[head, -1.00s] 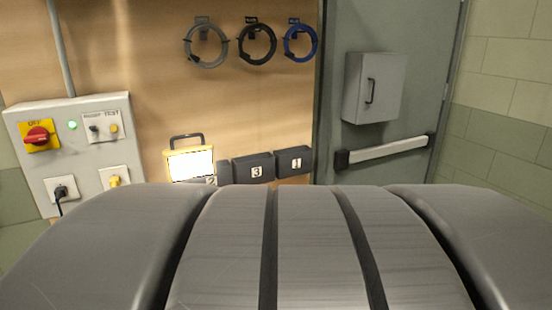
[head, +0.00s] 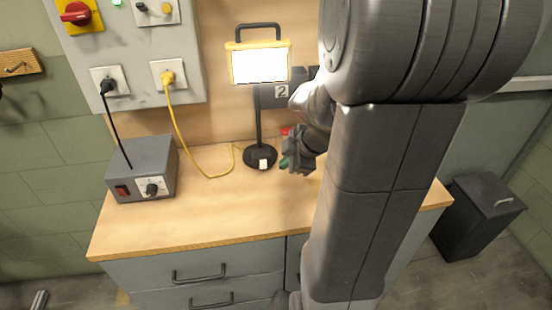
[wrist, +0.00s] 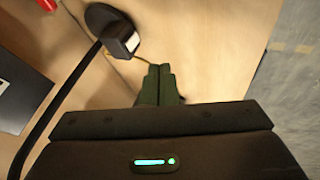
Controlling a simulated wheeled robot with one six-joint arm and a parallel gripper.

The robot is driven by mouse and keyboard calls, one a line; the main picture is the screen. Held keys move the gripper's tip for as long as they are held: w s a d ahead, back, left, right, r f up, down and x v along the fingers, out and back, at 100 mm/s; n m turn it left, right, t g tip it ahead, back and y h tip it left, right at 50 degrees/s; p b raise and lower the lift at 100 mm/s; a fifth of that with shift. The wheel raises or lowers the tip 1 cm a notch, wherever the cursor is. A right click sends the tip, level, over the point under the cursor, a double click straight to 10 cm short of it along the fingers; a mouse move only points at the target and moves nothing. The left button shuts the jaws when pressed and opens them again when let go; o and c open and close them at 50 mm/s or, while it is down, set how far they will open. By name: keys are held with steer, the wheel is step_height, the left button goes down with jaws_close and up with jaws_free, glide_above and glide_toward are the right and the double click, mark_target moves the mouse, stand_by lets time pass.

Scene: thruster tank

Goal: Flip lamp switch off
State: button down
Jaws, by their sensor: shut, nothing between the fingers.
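The lamp (head: 260,64) is a yellow-framed work light with a black handle, its panel glowing white. It stands on a black post with a round black base (head: 251,153) on the workbench. A small white switch (head: 263,164) sits on the front of the base. In the wrist view the base (wrist: 99,18) and switch (wrist: 128,42) are at the upper left. My gripper (head: 284,162) is just right of the base. Its green fingers (wrist: 159,68) are shut and empty, below and right of the switch in the wrist view, with a visible gap.
The wooden bench top (head: 215,215) is clear in front of the lamp. A grey box with a dial (head: 143,168) stands at left. A yellow cable (head: 184,135) runs from the wall panel (head: 140,50) to behind the lamp base. A red object (wrist: 47,5) lies beyond the base.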

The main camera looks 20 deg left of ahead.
mark_target(264, 167)
steer(key=p+x, duration=0.1)
steer(key=x, duration=0.8)
steer(key=shift+a+f, duration=0.2)
steer(key=shift+f, duration=0.1)
steer(key=shift+w+a+f+p, duration=0.1)
steer(key=shift+w+a+p, duration=0.35)
steer(key=shift+w, duration=0.1)
steer(key=shift+w+a+f+p, duration=0.1)
steer(key=shift+w+a+p, duration=0.25)
steer(key=shift+w, duration=0.2)
steer(key=shift+w+a+f+p, duration=0.1)
steer(key=shift+w+a+p, duration=0.2)
steer(key=shift+w, duration=0.25)
steer(key=shift+f, duration=0.1)
steer(key=shift+w+f+b, duration=0.15)
steer(key=shift+f+b, duration=0.1)
steer(key=shift+b, duration=0.8)
steer(key=shift+w+a+f+b, duration=0.1)
steer(key=shift+b, duration=1.1)
steer(key=t+y+b, duration=0.1)
steer(key=t+b, duration=0.1)
steer(key=b, duration=1.3)
steer(key=shift+n+t+y+b, duration=0.3)
steer(key=shift+n+y+b, duration=0.1)
steer(key=shift+b, duration=0.35)
